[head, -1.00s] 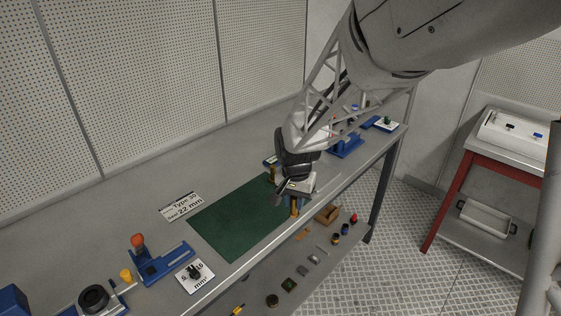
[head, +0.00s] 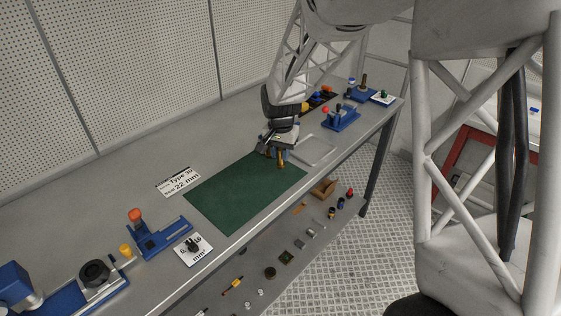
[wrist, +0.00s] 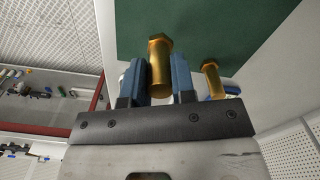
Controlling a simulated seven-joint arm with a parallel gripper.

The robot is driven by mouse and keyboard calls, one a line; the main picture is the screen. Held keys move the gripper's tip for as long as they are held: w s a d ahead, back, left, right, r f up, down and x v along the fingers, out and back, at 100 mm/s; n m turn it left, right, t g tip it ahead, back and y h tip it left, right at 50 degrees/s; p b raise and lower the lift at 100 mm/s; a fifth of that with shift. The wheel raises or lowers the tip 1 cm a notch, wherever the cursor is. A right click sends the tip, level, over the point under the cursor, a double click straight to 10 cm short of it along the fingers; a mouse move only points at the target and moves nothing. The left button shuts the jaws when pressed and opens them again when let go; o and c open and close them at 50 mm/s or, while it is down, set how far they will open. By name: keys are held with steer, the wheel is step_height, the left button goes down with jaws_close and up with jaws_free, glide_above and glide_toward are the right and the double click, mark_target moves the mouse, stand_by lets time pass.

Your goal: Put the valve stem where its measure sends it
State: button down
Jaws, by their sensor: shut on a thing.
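My gripper (wrist: 159,76) is shut on a brass valve stem (wrist: 158,62) with a hex head, held between two blue fingers in the wrist view. A second brass hex-headed piece (wrist: 212,80) shows just right of the right finger, apart from the held one. In the head view my gripper (head: 279,152) is over the far right part of the green mat (head: 240,200). Brass shows just below it, but I cannot tell which piece. A card (head: 178,182) left of the mat reads "Type 30" and "22 mm".
A blue fixture with an orange knob (head: 160,240), a white "mm" card (head: 193,250) and a black ring (head: 95,272) stand at near left. A pale square frame (head: 318,150), a blue fixture (head: 341,119) and a black tray lie at far right. Small parts fill the lower shelf.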

mark_target(280, 164)
stand_by(0.3)
steer(key=shift+f, duration=1.75)
steer(key=shift+f, duration=0.15)
steer(key=c, duration=0.9)
jaws_free()
steer(key=shift+c, duration=0.2)
step_height(280, 164, up, 12)
steer(key=shift+r, duration=0.15)
